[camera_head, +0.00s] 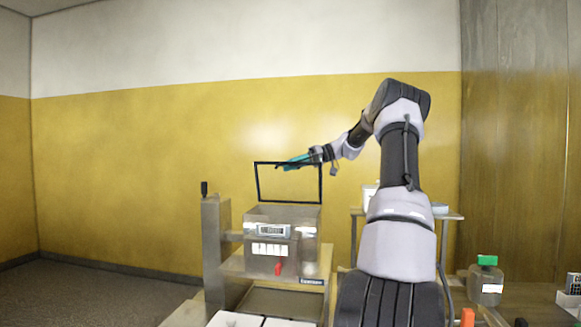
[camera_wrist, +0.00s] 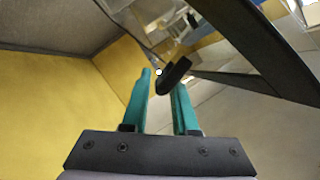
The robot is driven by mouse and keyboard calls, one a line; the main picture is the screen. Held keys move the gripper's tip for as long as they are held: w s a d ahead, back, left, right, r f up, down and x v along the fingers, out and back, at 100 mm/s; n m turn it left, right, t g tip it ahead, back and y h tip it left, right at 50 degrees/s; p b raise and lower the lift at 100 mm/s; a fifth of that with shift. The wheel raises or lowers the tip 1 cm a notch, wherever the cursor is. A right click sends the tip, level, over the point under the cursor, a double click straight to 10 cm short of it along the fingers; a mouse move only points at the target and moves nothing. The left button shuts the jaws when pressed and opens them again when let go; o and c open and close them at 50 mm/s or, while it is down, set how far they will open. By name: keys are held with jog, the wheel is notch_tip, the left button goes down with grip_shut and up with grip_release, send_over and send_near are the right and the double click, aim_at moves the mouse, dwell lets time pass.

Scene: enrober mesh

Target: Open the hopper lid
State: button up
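The hopper lid (camera_head: 257,183), a clear panel in a black frame, stands raised, near upright, above the hopper box (camera_head: 258,217) in the head view. In the wrist view its dark frame (camera_wrist: 265,58) crosses the upper right. A black handle (camera_wrist: 174,74) shows at the fingertips, overlapping the right one. My gripper (camera_head: 291,163), with teal fingers, is at the lid's top edge. In the wrist view my gripper (camera_wrist: 163,82) has its fingers apart with a gap between them. Whether they touch the handle is unclear.
The metal machine has a front panel with a display (camera_head: 272,230) and a red knob (camera_head: 278,269). An upright post with a black-topped lever (camera_head: 204,188) stands at its left. A bottle with a green cap (camera_head: 486,281) is at the right. The space left of the lid is clear.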

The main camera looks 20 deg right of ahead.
grip_shut()
dwell(1.3)
